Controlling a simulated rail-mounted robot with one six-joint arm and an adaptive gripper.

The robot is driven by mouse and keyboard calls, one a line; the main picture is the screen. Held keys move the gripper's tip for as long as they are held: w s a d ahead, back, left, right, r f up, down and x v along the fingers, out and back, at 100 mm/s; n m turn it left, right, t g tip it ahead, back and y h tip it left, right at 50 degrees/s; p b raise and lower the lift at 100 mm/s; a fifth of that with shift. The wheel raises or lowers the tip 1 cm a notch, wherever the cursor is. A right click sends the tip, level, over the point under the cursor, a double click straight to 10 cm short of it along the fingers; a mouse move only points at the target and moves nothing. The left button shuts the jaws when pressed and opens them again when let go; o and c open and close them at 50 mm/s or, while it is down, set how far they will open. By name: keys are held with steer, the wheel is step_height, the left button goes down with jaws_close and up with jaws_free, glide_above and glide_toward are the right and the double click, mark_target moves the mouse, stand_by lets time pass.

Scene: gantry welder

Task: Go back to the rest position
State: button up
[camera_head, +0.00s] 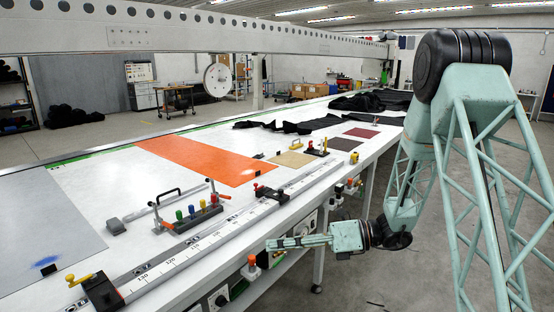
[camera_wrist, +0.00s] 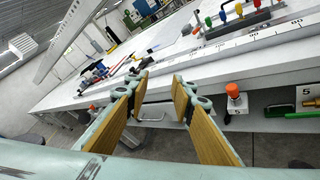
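My gripper (camera_head: 285,243) is at the end of my green arm, beside the front edge of the long white table (camera_head: 100,190). In the head view it points left and lies just in front of the ruler rail. In the wrist view my gripper (camera_wrist: 160,88) shows two fingers with tan inner pads, set apart with nothing between them. The table edge and an orange-topped button (camera_wrist: 234,95) show beyond the fingers.
An orange sheet (camera_head: 205,160) and a grey sheet (camera_head: 40,225) lie on the table. A rack with coloured handles (camera_head: 190,212) and a black clamp with a yellow lever (camera_head: 100,290) stand near the front. Open floor (camera_head: 400,275) lies right of the table.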

steer(key=s+d+r+n+g+h, duration=0.15)
steer(key=s+r+n, duration=0.25)
steer(key=s, duration=0.4)
steer(key=s+r+n+g+h, duration=0.1)
steer(key=s+r+n+h, duration=0.2)
steer(key=s+r+n, duration=0.35)
steer(key=s+d+r+n+g+h, duration=0.1)
steer(key=s+r+n+h, duration=0.15)
steer(key=s, duration=0.65)
steer(key=s+d+r+n+t+h, duration=0.3)
steer(key=s+d+n+h, duration=0.1)
steer(key=s+d+n, duration=0.3)
steer(key=s+d+r+n+t+h, duration=0.3)
steer(key=s+d+n, duration=0.4)
steer(key=s+d, duration=0.4)
steer(key=shift+s+d+r+h, duration=0.15)
steer(key=shift+s+r+h, duration=0.6)
steer(key=shift+h, duration=0.15)
steer(key=shift+o, duration=0.2)
stand_by(0.8)
steer(key=o, duration=0.4)
steer(key=shift+f, duration=0.1)
